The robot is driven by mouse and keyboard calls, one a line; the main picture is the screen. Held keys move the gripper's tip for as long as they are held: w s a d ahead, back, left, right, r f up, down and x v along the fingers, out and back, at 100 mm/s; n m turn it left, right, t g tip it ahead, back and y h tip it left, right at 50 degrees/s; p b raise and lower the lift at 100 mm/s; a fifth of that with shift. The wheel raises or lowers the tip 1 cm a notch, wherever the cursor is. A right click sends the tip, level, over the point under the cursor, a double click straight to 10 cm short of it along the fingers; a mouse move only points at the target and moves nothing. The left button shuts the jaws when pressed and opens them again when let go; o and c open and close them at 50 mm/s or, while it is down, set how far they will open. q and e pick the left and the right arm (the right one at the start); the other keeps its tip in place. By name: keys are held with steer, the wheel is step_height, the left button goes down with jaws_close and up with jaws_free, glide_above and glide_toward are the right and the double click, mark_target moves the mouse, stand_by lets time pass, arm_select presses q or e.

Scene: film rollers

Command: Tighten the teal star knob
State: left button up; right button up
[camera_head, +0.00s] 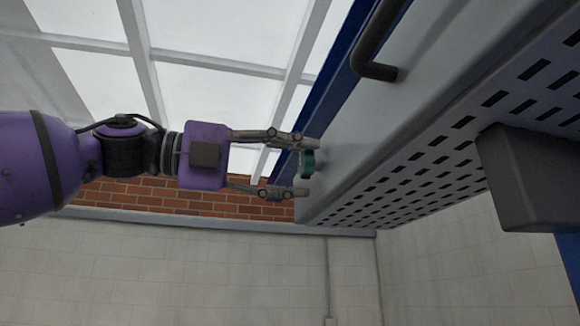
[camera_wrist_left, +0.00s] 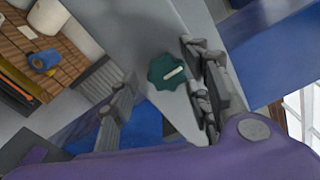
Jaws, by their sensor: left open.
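The teal star knob (camera_head: 307,164) sits on the grey face of the machine panel. My left gripper (camera_head: 304,167) reaches it from the left, with one finger above the knob and one below, in the head view. In the left wrist view the knob (camera_wrist_left: 167,71) shows its lobed rim and a pale bar mark across its face. It lies between the open fingers of the left gripper (camera_wrist_left: 160,95), nearer the right finger. I cannot tell whether that finger touches it. My right gripper is not in view.
A dark bent handle (camera_head: 375,66) sticks out of the panel above the knob. A slotted grey panel (camera_head: 420,165) and a dark grey box (camera_head: 530,180) are at the right. The wrist view shows a wooden surface (camera_wrist_left: 40,55) with rolls and a blue item (camera_wrist_left: 44,61).

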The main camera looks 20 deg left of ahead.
arm_select(q)
steer(key=shift+s+a+r, duration=0.1)
steer(key=shift+s+a, duration=0.15)
steer(key=shift+a, duration=0.1)
steer(key=v, duration=1.1)
